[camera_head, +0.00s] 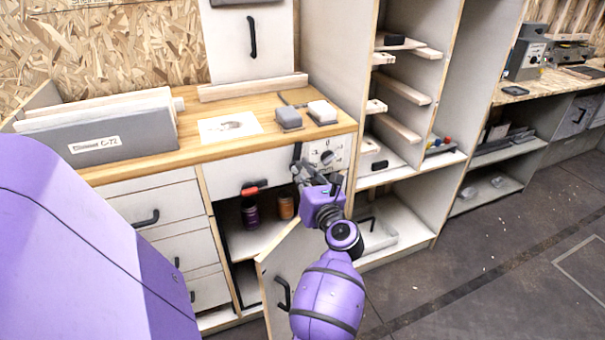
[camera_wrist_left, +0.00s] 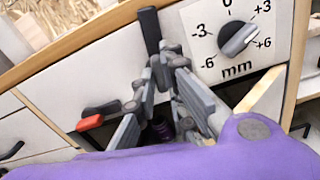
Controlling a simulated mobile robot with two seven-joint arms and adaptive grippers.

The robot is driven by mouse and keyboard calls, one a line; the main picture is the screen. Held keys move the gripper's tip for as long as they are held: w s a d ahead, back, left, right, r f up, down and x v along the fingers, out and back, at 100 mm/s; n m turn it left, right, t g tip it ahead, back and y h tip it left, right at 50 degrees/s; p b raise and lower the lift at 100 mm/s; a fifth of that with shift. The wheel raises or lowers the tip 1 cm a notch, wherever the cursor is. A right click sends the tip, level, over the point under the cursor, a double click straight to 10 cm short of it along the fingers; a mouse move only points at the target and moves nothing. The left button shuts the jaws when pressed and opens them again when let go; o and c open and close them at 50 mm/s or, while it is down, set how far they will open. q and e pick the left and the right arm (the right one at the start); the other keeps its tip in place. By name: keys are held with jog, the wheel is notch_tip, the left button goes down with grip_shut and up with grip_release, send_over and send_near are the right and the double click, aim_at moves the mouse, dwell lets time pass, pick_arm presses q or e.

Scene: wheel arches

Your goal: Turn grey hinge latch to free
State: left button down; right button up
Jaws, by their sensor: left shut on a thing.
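The grey hinge latch (camera_wrist_left: 150,28) shows in the left wrist view as a dark grey bar. It points up from between my fingertips, against the white front panel. In the head view the latch (camera_head: 297,151) is small, just left of the dial. My left gripper (camera_wrist_left: 169,62) is shut on the latch near its lower end. The fingers hide that lower end and the pivot. In the head view my left gripper (camera_head: 304,171) is at the panel, above the open cabinet door. My right gripper is not in view.
A red-tipped latch (camera_wrist_left: 90,122) sits left of the gripper. A dial (camera_wrist_left: 238,38) marked in mm is close on the right. The cabinet door (camera_head: 283,265) stands open below, with jars (camera_head: 286,207) inside. The wooden worktop (camera_head: 180,150) is above.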

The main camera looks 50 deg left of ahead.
pick_arm(q)
jog(key=shift+n+b, duration=0.6)
jog(key=shift+n, duration=0.4)
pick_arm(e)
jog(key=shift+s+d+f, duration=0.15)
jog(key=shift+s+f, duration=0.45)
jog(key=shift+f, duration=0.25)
pick_arm(q)
jog(key=c, duration=1.8)
grip_release()
jog(key=shift+d, duration=0.1)
jog(key=v, duration=1.2)
